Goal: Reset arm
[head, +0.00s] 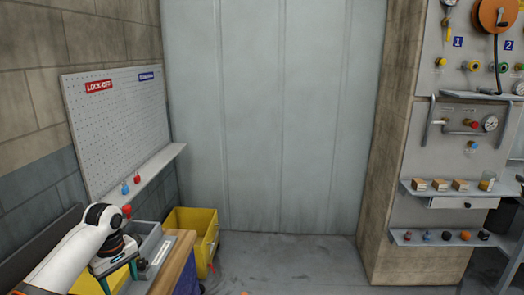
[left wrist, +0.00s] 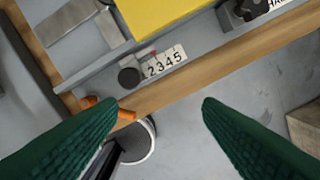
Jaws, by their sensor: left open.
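My left arm comes in from the lower left in the head view. Its gripper (head: 119,279) is above the wood-edged bench (head: 172,265). In the left wrist view the two green fingers of this gripper (left wrist: 160,103) are spread wide with nothing between them. Below them are the bench's wooden edge (left wrist: 205,76) and the grey floor. A small orange item (left wrist: 106,107) is close to the left fingertip; I cannot tell whether they touch. My right gripper is in neither view.
A grey tray (head: 157,251) is on the bench. A numbered plate (left wrist: 164,61) is near the bench edge. A yellow bin (head: 190,225) stands beyond the bench. A pegboard (head: 115,115) hangs left; loaded shelves (head: 445,192) are right. The middle floor (head: 290,258) is mostly clear.

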